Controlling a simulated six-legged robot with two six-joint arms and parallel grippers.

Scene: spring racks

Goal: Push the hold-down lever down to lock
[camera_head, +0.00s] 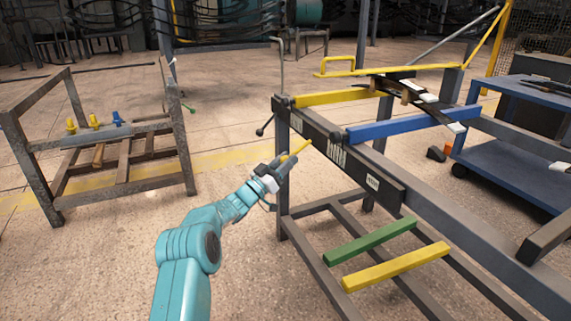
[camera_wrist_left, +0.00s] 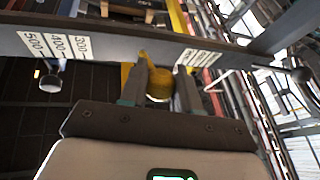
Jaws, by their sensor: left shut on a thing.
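My left gripper (camera_head: 285,161) is at the near left end of the spring rack, in front of its dark labelled plate (camera_head: 330,148). It is shut on a slim yellow piece (camera_head: 298,149). The left wrist view shows the yellow piece (camera_wrist_left: 158,84) between the two fingers, just under the plate with number marks (camera_wrist_left: 105,48). A short lever with a black knob (camera_head: 261,131) sticks out at the rack's left corner. Another dark knob (camera_head: 337,137) sits on the plate. I cannot tell for sure which part is the hold-down lever. My right gripper is not in view.
Yellow (camera_head: 345,97) and blue (camera_head: 410,124) bars lie across the rack top. Green (camera_head: 370,240) and yellow (camera_head: 396,267) bars lie on its lower rails. A smaller rack (camera_head: 50,203) stands left, a blue cart (camera_head: 515,165) right. The floor between the racks is clear.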

